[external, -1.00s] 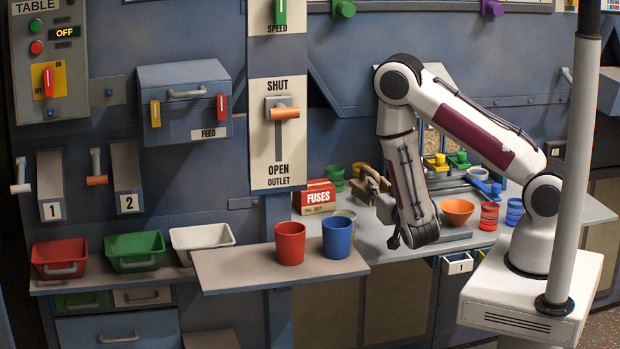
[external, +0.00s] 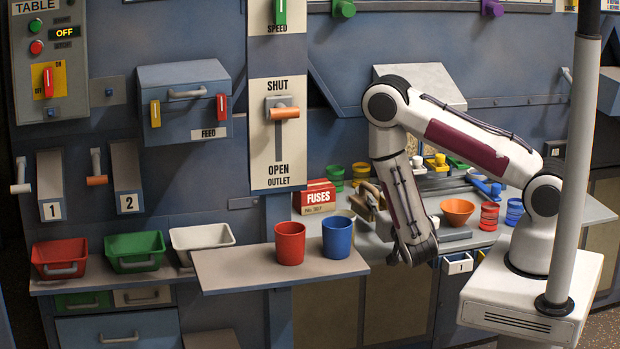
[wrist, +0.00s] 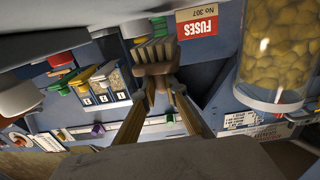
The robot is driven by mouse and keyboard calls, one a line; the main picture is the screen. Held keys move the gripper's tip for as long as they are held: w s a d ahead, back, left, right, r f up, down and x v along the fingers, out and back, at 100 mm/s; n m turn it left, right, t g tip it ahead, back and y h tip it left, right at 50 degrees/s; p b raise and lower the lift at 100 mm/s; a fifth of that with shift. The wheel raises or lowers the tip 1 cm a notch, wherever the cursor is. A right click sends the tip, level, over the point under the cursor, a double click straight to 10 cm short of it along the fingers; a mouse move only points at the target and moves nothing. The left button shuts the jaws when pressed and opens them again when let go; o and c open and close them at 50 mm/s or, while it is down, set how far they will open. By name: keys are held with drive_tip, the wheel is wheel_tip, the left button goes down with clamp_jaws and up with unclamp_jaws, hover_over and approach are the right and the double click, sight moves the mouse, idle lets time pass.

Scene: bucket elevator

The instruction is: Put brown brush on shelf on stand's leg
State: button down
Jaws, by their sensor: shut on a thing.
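My gripper (wrist: 155,85) is shut on the brown brush (wrist: 155,70) in the wrist view; its pale bristles point away from the fingers. In the external view the brush (external: 366,197) is small and partly merged with my gripper (external: 378,208), so its exact outline is hard to tell. They are above the workbench, just right of the red fuses box. A grey shelf (external: 225,272) juts out in front of a blue post, which looks like the stand's leg (external: 278,225). The shelf is left of my gripper, with its left part bare.
A red cup (external: 290,243) and a blue cup (external: 337,238) stand on the shelf's right part. The fuses box (external: 318,196) is behind them. An orange bowl (external: 457,212) is on the bench. A clear cylinder (wrist: 283,50) of yellowish lumps is close in the wrist view.

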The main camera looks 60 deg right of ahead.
drive_tip(key=shift+f, duration=1.8)
drive_tip(key=shift+f, duration=0.15)
drive_tip(key=c, duration=2)
unclamp_jaws()
drive_tip(key=shift+c, duration=0.2)
drive_tip(key=shift+a, duration=0.1)
drive_tip(key=shift+v, duration=1)
drive_tip(key=v, duration=0.3)
drive_tip(key=shift+s+f, duration=0.1)
drive_tip(key=shift+s, duration=0.2)
drive_tip(key=shift+v, duration=1.15)
drive_tip(key=shift+s, duration=0.1)
